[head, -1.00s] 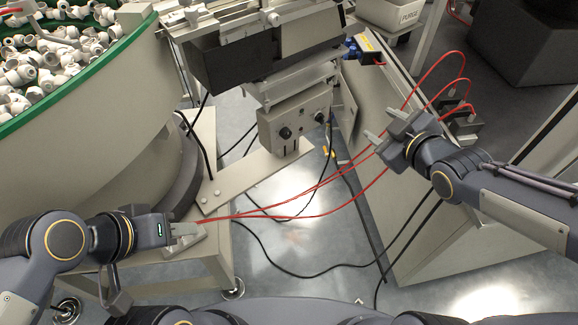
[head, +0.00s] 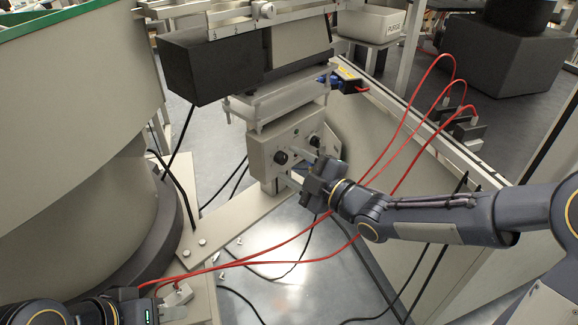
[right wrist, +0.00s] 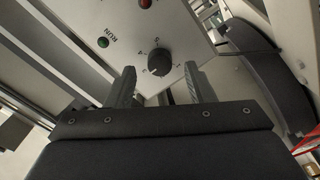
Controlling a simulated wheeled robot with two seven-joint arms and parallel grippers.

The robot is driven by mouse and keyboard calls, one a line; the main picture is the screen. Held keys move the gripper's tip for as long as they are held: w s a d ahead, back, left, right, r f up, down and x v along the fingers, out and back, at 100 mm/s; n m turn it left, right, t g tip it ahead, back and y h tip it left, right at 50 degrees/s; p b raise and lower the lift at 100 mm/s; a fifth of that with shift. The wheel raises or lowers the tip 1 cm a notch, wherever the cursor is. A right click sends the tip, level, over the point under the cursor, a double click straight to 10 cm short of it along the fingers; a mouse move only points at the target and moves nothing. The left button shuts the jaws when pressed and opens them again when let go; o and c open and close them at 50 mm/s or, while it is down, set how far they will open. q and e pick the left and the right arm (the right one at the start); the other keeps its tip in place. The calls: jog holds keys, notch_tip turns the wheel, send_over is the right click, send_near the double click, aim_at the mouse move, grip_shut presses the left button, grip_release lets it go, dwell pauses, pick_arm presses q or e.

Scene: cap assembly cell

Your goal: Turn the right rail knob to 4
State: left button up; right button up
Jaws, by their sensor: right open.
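The grey control box (head: 285,150) carries two dark knobs on its front, a left one (head: 281,157) and a right one (head: 314,141). My right gripper (head: 304,168) is open and empty in front of the box, close to the right knob. In the right wrist view a dark round knob (right wrist: 158,62) lies ahead, between the lines of the open fingers (right wrist: 160,85) and apart from them. Small marks ring it, too small to read surely. My left gripper (head: 176,299) is low at the left; its jaw gap is unclear.
A green button (right wrist: 103,42) marked RUN and a red one (right wrist: 146,3) share the knob's panel. Red cables (head: 400,140) loop behind my right arm and run to the lower left. A large round bowl housing (head: 70,130) stands at the left.

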jog(key=shift+x, duration=0.8)
jog(key=c, duration=1)
jog(key=shift+m, duration=1.5)
jog(key=m, duration=0.2)
jog(key=shift+m, duration=0.3)
jog(key=m+p, duration=0.1)
jog(key=m, duration=0.5)
jog(key=shift+p, duration=0.35)
jog(key=shift+m, duration=0.3)
